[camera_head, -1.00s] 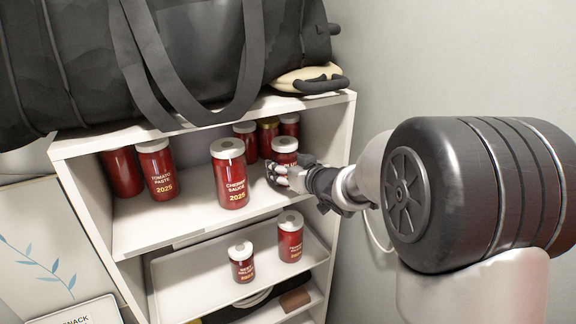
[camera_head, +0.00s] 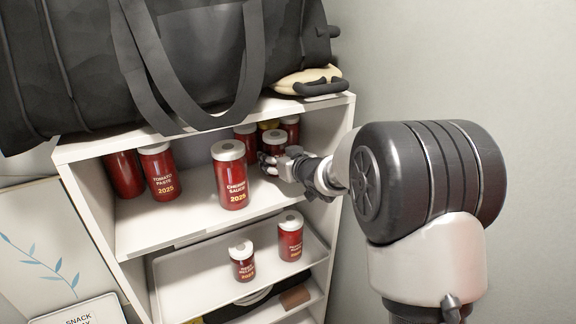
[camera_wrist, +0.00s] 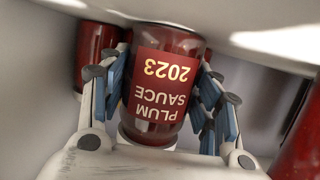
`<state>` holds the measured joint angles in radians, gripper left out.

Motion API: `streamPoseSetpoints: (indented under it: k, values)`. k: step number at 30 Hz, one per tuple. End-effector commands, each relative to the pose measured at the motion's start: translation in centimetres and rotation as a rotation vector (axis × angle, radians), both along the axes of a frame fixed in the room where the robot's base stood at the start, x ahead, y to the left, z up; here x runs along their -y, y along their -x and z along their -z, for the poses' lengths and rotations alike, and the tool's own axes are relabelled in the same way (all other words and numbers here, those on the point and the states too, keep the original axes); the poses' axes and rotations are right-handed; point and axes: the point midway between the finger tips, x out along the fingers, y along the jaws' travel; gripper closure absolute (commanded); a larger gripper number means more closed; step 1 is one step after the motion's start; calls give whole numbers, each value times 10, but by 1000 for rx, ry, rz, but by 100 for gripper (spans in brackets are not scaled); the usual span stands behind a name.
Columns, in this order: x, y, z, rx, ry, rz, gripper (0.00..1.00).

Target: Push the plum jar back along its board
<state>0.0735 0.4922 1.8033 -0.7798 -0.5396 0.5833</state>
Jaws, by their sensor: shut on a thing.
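The plum jar (camera_wrist: 160,85) is red with a label reading PLUM SAUCE 2023, upside down in the wrist view. In the head view the plum jar (camera_head: 273,138) is on the upper shelf board (camera_head: 195,218), near the right wall, with only its top part showing. My gripper (camera_head: 276,164) reaches in from the right and covers its lower part. In the wrist view the blue-padded fingers of my gripper (camera_wrist: 163,95) lie on both sides of the jar and are shut on it. Whether its base touches the board is hidden.
Several red jars stand close behind the plum jar, including one at its back left (camera_head: 245,140). A cherry sauce jar (camera_head: 231,180) stands to its left, nearer the front. The tomato paste jar (camera_head: 160,173) is further left. A black bag (camera_head: 200,55) lies on top of the unit.

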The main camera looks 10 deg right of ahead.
Motion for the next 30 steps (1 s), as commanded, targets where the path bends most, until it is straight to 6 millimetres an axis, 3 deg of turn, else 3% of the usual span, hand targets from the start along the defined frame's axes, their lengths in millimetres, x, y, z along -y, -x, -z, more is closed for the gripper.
streamPoseSetpoints:
  k: [9,25,26,30]
  values:
    - [-4,-12,-2,4,-1,0,64]
    - [-4,-11,-1,3,-1,0,64]
    - [-4,-11,-1,3,-1,0,41]
    - [-4,-11,-1,2,-1,0,40]
